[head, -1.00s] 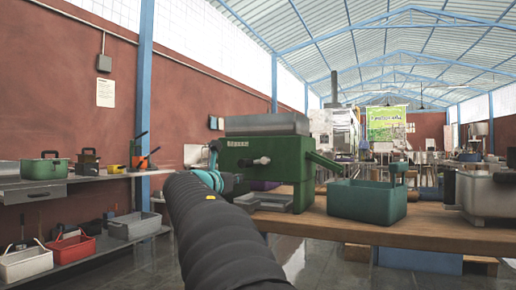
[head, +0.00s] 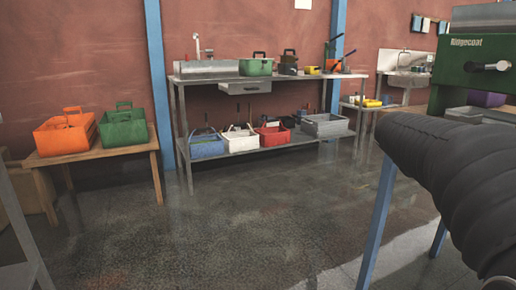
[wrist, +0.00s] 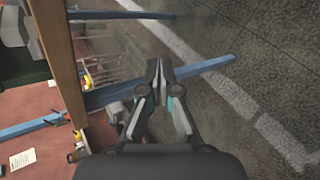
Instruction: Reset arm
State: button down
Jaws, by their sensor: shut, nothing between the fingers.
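My gripper (wrist: 160,88) shows in the wrist view with its two fingers together and nothing between them. It hangs over open floor beside a wooden table edge (wrist: 68,60) and a blue table leg (wrist: 205,72), apart from both as far as I can tell. In the head view my black-sleeved arm fills the right side, and the gripper itself is out of that view. The green powder filler (head: 478,72), lettered "Ridgecoat", stands behind the arm at the right edge, partly cut off.
A metal bench (head: 255,153) against the red wall holds toolboxes above and baskets below. A small wooden table (head: 90,154) at left carries an orange basket (head: 65,134) and a green basket (head: 123,127). The floor (head: 220,225) between is clear. A blue post (head: 158,85) stands behind.

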jog(key=s+a+f+m+y+p, duration=0.1)
jog(key=s+a+f+m+y, duration=0.3)
jog(key=s+a, duration=0.7)
jog(key=s+a+f+m+y+p, duration=0.1)
jog(key=s+a+f+m+y, duration=0.3)
jog(key=s+a+f, duration=0.5)
jog(key=s+a+y, duration=0.1)
jog(key=s+a, duration=0.2)
jog(key=a, duration=0.4)
jog(key=shift+f+t, duration=0.2)
jog(key=shift+t, duration=0.2)
